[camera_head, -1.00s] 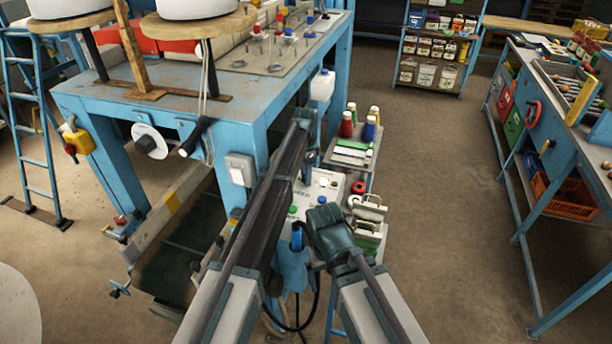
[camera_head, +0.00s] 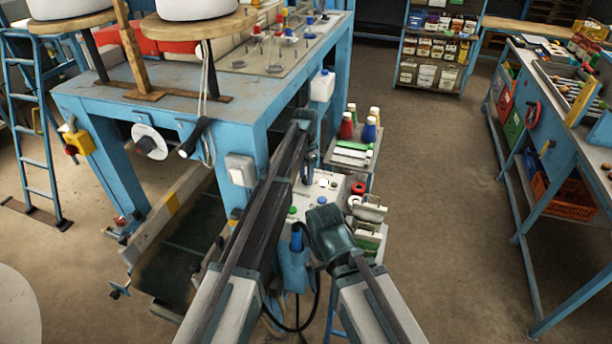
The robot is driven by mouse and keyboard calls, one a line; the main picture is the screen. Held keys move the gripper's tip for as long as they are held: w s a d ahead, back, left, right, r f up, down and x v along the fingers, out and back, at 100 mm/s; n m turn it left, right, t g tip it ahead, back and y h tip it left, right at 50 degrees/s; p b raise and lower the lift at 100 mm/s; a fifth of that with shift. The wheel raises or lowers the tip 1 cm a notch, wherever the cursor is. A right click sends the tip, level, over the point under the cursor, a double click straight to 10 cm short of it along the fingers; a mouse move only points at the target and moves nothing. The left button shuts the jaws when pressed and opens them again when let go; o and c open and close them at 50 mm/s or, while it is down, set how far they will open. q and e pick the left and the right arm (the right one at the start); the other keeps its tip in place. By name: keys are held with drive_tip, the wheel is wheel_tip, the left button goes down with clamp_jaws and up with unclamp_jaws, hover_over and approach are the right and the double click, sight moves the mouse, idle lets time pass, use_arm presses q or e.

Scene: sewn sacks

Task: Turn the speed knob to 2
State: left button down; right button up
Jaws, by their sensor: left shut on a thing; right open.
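The control panel (camera_head: 325,190) is a pale box face with green, white and red buttons, below the blue machine's right side. My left gripper (camera_head: 308,176) reaches down to the panel's upper left part. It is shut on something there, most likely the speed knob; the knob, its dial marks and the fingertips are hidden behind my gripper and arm. I cannot read the knob's setting. My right gripper (camera_head: 318,228) is open, lower and nearer, in front of the panel's lower edge, and I see nothing held in it.
The blue machine table (camera_head: 262,115) stands close on the left of my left arm. A workbench (camera_head: 550,130) stands at the far right. The floor between trolley and workbench is clear.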

use_arm(q)
drive_tip(key=n, duration=0.4)
drive_tip(key=shift+n, duration=2.1)
drive_tip(key=shift+c, duration=2.2)
unclamp_jaws()
drive_tip(key=shift+r, duration=0.15)
wheel_tip(320, 180, up, 14)
drive_tip(key=p, duration=1.3)
drive_tip(key=shift+f+p, duration=0.25)
drive_tip(key=shift+p, duration=0.15)
